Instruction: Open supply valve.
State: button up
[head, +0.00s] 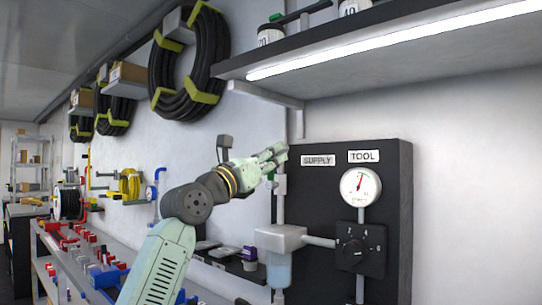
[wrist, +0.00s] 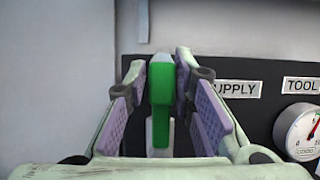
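The supply valve's green handle (wrist: 162,82) stands upright between my gripper's two purple-padded fingers in the wrist view. My gripper (wrist: 163,88) is open around it, with a narrow gap on the right; contact on the left is unclear. In the head view my gripper (head: 277,157) is at the vertical pipe (head: 281,208) left of the dark panel, beside the "SUPPLY" label (head: 318,160). There the fingers mostly hide the handle, and the valve body is hard to make out.
The dark panel (head: 395,215) carries a "TOOL" label (head: 364,156), a round gauge (head: 360,187) and a black dial (head: 360,250). A filter bowl (head: 279,268) hangs below my gripper. A lit shelf (head: 400,50) overhangs above. A bench (head: 205,288) lies below left.

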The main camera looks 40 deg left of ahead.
jog(key=o, duration=0.3)
jog(key=shift+s+f, duration=0.1)
jog(key=v, duration=1.1)
jog(key=shift+s, duration=0.4)
jog(key=shift+d, duration=0.2)
